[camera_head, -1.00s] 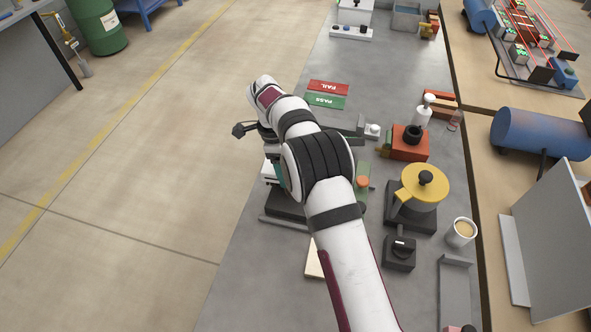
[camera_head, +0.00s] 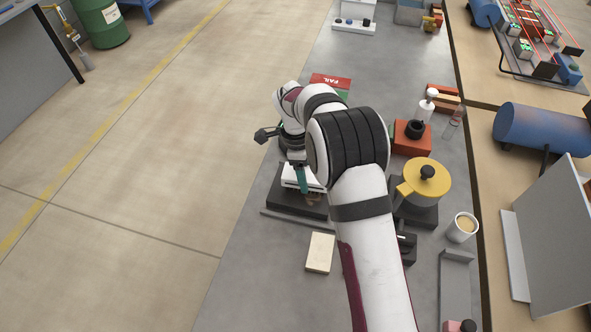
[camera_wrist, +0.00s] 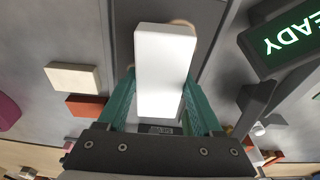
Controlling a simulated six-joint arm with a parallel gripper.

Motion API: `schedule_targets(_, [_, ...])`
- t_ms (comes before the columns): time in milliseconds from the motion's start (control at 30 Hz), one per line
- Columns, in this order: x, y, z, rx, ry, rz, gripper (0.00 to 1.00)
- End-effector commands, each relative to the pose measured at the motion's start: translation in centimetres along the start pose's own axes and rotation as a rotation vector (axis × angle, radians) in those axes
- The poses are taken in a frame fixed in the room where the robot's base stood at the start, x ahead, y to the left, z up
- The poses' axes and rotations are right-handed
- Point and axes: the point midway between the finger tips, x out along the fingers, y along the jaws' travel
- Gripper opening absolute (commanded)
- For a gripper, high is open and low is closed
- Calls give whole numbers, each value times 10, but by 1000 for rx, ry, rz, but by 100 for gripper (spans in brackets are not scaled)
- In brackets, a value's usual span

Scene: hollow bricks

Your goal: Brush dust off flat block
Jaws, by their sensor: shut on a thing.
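My gripper (camera_wrist: 160,105) has two teal fingers, shut on a white block (camera_wrist: 165,60) that lies long between them in the wrist view. In the head view my gripper (camera_head: 303,180) is low over a dark plate (camera_head: 285,204), with white material (camera_head: 290,182) beside its teal finger. I cannot tell whether the white block touches the plate. A small tan round part (camera_wrist: 181,22) shows behind its far end. A cream flat block (camera_head: 320,252) lies on the bench in front of the plate. No dust and no clear brush can be made out.
A yellow-topped device (camera_head: 426,182), an orange-red box (camera_head: 409,138) and a cup (camera_head: 462,228) stand right of my arm. A red FAIL card (camera_head: 331,82) lies behind. A READY display (camera_wrist: 295,40) is close on the right in the wrist view. The bench's left edge is near.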

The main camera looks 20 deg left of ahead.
Motion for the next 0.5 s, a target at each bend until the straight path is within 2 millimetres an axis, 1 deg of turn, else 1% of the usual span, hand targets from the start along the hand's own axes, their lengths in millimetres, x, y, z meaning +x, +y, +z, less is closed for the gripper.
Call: schedule_targets(500, [7,3,-46,0,1,0,23])
